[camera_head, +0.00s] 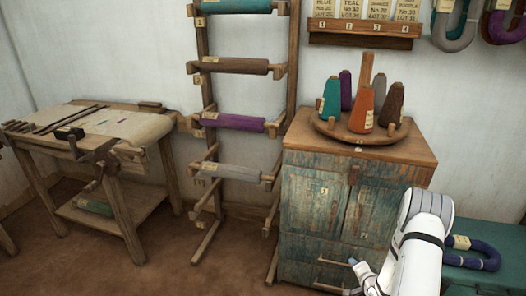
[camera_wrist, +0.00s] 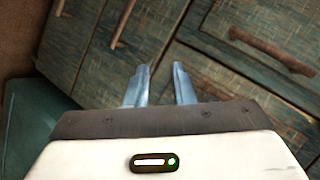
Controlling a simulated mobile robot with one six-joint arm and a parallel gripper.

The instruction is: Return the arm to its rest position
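My arm shows at the lower right of the head view, a white arm in front of the cabinet. My gripper (camera_wrist: 159,84) shows in the wrist view with its two blue-grey fingers apart and nothing between them. In the head view its fingertips show small and partly hidden near the cabinet's lower drawers. The worn teal wooden cabinet (camera_head: 310,197) stands behind it. In the wrist view, its teal panels (camera_wrist: 199,59) and a brown bar handle (camera_wrist: 272,50) lie beyond the fingers. I cannot tell how far the fingers are from the cabinet front.
A round rack (camera_head: 335,129) with several yarn cones stands on the cabinet. A teal bench (camera_head: 472,275) with a dark blue yarn hank (camera_head: 487,260) is right of my arm. A rack of rollers (camera_head: 232,121) and a loom table (camera_head: 125,128) stand left. Brown floor (camera_head: 150,262) is open at front left.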

